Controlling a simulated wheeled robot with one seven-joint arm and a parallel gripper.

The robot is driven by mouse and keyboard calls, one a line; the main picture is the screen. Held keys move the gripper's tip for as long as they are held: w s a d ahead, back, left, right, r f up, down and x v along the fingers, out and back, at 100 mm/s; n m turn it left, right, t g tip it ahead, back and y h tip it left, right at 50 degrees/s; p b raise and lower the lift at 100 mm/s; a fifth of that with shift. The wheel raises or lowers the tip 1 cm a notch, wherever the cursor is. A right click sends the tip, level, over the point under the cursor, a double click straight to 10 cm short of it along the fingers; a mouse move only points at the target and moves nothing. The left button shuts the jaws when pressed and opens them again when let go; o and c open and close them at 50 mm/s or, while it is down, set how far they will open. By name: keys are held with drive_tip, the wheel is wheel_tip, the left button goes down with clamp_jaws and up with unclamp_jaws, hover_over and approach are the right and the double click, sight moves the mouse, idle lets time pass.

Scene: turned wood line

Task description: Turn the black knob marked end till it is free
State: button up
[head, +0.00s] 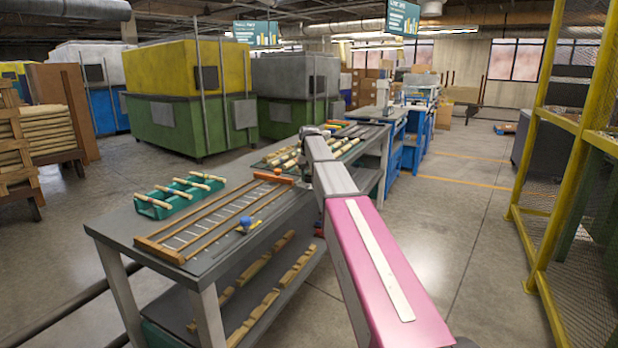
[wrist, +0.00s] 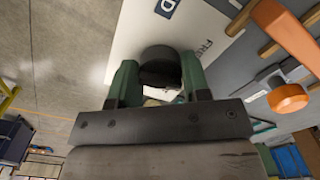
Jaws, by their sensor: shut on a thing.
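The black knob (wrist: 160,53) is round and dark and shows in the upper middle of the wrist view. It stands at a white plate (wrist: 140,22) with dark lettering, where I can read "FRE" and a boxed letter that looks like "D". My gripper (wrist: 158,68) has a green finger on each side of the knob and is shut on it. The word "end" is not readable. In the head view my own arm reaches over the bench and hides the knob and the fingers.
The grey bench (head: 118,228) carries a wooden rack (head: 170,250), a green tray (head: 150,208) of turned pieces and a blue knob (head: 245,221). Orange handles (wrist: 288,98) stand close right of my gripper. A yellow cage frame (head: 545,215) is at right; the aisle floor is clear.

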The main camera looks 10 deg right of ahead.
drive_tip(key=n, duration=0.6)
drive_tip(key=shift+n, duration=0.3)
idle(0.5)
drive_tip(key=o, duration=0.9)
drive_tip(key=shift+r, duration=0.15)
wheel_tip(320, 180, up, 11)
drive_tip(key=shift+f, duration=0.2)
